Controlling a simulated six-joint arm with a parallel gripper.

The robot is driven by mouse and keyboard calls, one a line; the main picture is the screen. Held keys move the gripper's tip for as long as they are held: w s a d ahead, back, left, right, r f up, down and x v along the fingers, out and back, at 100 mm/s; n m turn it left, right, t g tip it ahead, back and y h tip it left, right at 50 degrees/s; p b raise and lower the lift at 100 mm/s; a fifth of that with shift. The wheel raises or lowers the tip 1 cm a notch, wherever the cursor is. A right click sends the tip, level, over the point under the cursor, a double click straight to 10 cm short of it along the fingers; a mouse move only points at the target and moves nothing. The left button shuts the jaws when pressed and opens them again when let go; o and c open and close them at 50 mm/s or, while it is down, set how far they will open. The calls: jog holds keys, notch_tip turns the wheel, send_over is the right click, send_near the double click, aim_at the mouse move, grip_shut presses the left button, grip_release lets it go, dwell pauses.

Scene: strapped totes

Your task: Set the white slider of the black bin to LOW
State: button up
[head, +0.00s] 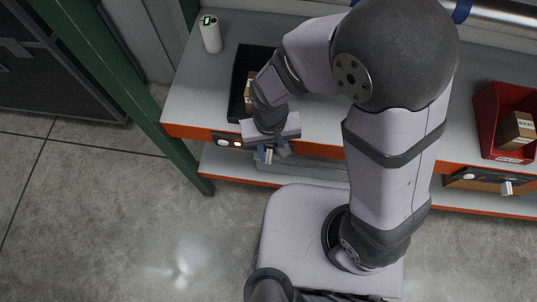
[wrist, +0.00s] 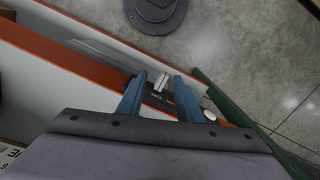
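The black bin (head: 238,84) stands on the grey shelf, partly hidden behind my arm, with a brown box inside. Its dark control panel is on the orange shelf edge below it, with a round white button (head: 220,142) and a lit orange lamp (head: 237,143). My gripper (head: 264,156) is at this panel. In the wrist view, its two blue fingers (wrist: 160,75) are apart, with the white slider (wrist: 161,83) between them and gaps on both sides. The panel (wrist: 152,97) shows partly between the fingers; its lettering is too small to read surely. The slider is hidden in the head view.
A red bin (head: 484,120) with a brown box stands at the right, above another panel with its own white slider (head: 506,187). A white cylinder (head: 211,36) with a green display stands at the back left. A green post (head: 120,90) rises left of the shelf.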

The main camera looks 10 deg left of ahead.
aim_at(268, 158)
jog(key=shift+w+a+m, duration=0.55)
jog(key=shift+w+m, duration=0.05)
jog(key=shift+m, duration=0.5)
jog(key=shift+w+a+m+t+y, duration=0.1)
jog(key=shift+m+t+y, duration=0.2)
jog(key=shift+m, duration=0.4)
jog(key=shift+f, duration=0.1)
jog(key=shift+f+p, duration=0.45)
jog(key=shift+f, duration=3.1)
